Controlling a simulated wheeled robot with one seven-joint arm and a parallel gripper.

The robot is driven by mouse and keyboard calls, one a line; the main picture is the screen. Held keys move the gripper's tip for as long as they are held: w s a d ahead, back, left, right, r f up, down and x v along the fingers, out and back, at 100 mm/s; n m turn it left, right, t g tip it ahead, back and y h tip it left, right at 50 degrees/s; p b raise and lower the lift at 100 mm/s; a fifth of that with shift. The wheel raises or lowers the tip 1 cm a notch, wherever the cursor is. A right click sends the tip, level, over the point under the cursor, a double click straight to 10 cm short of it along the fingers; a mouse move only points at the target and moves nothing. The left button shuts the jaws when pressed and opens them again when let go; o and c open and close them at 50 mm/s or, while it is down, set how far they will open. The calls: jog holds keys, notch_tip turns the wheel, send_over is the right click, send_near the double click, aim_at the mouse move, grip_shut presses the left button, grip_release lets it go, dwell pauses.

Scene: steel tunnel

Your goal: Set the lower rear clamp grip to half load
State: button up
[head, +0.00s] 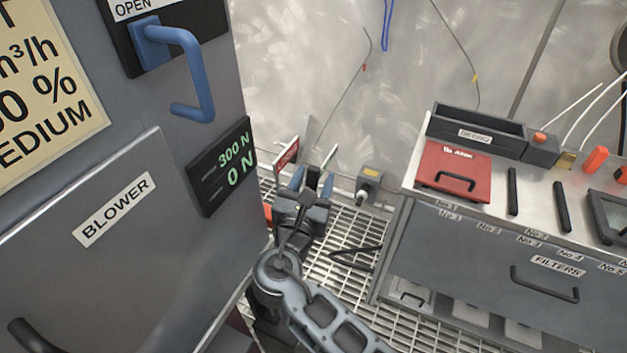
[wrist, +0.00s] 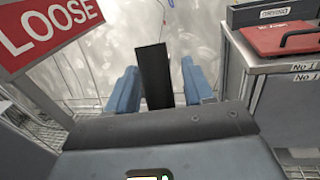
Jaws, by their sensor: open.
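My gripper (head: 312,182) is open, out beyond the right edge of the blower cabinet. In the wrist view its two blue fingers (wrist: 160,90) stand apart on either side of a dark upright flat bar (wrist: 154,72), which looks like the clamp grip. A gap shows on each side of the bar, and I cannot tell its depth between the fingers. A red "LOOSE" sign (wrist: 45,32) is left of the fingers; it also shows in the head view (head: 287,153). The clamp body is hidden.
The grey blower cabinet (head: 110,250) with a blue handle (head: 187,70) stands close on the left. A filter cabinet (head: 490,245) with a red case (head: 453,171) on top stands right. Metal grating (head: 345,235) lies between them. A small grey box (head: 369,184) is behind my gripper.

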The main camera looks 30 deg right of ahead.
grip_shut()
dwell(0.4)
